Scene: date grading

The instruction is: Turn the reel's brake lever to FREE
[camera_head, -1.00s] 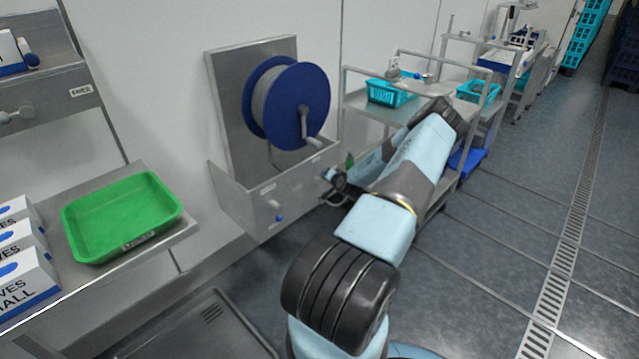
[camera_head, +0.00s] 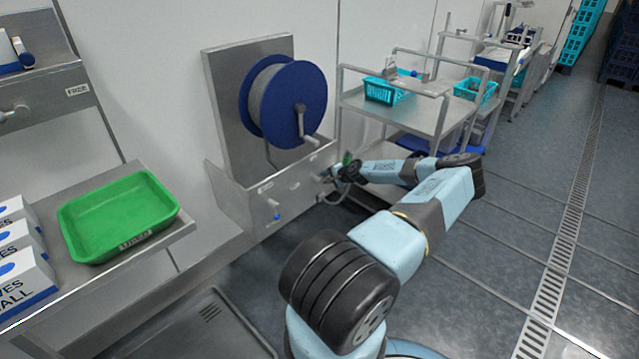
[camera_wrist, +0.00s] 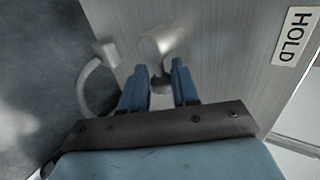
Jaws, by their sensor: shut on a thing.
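My gripper (camera_head: 343,170) is at the right end of this box in the head view. In the wrist view, its blue fingers (camera_wrist: 158,88) are closed around a grey metal part, which I take for the brake lever (camera_wrist: 160,85). A round grey hub (camera_wrist: 157,42) sits just beyond the fingertips. A HOLD label (camera_wrist: 293,36) is on the plate to the right. The lever's exact angle is hard to tell, as my gripper hides it in the head view.
A curved grey pipe (camera_wrist: 92,82) is left of the fingers. A green tray (camera_head: 72,240) is on the left bench.

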